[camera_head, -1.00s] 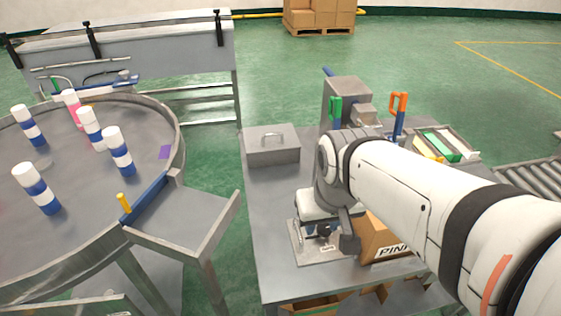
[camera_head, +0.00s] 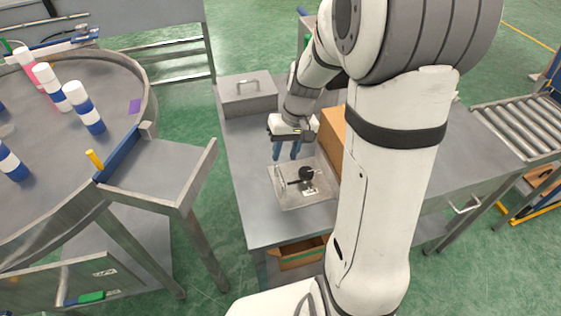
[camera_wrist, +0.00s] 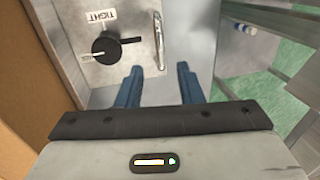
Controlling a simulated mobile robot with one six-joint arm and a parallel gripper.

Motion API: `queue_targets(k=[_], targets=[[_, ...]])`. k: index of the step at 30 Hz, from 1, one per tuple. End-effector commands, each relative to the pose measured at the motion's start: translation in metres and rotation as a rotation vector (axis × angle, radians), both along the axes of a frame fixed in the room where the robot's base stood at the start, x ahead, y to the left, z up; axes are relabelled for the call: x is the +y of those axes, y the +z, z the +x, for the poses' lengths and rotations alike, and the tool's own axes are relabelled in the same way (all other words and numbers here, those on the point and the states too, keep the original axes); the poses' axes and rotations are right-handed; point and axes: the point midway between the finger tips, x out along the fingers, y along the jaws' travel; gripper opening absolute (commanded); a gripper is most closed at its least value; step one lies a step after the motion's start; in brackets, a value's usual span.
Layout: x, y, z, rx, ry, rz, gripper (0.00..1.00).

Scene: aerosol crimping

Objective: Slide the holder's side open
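The holder (camera_head: 318,192) is a low, light metal fixture on the near part of the grey table. It has a black knob (camera_head: 306,173) on top. The wrist view shows the knob (camera_wrist: 106,48) with a lever and a "TIGHT" label (camera_wrist: 101,16). An upright-looking silver handle (camera_wrist: 159,40) is right of the knob. My gripper (camera_head: 286,152) is above the holder's far-left edge, its blue fingers pointing down. In the wrist view my gripper (camera_wrist: 159,68) is open and empty, and the handle lies just ahead of the gap between the fingertips. I cannot tell any contact.
A cardboard box (camera_head: 333,130) stands close right of the holder, partly hidden by my arm. A lidded metal box (camera_head: 248,94) is at the table's far left. A round table (camera_head: 50,195) with striped cans is at left, and a roller conveyor (camera_head: 517,128) at right.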

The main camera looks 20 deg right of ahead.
Motion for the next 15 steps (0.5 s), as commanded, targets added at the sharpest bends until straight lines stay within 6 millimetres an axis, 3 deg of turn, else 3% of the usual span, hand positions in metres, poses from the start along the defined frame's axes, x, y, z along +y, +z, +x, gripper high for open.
queue_targets(k=[9, 15], targets=[[0.010, -0.049, -0.001, 0.003, 0.001, -0.001, 0.33], [0.012, -0.061, -0.001, 0.000, -0.001, -0.001, 0.33]])
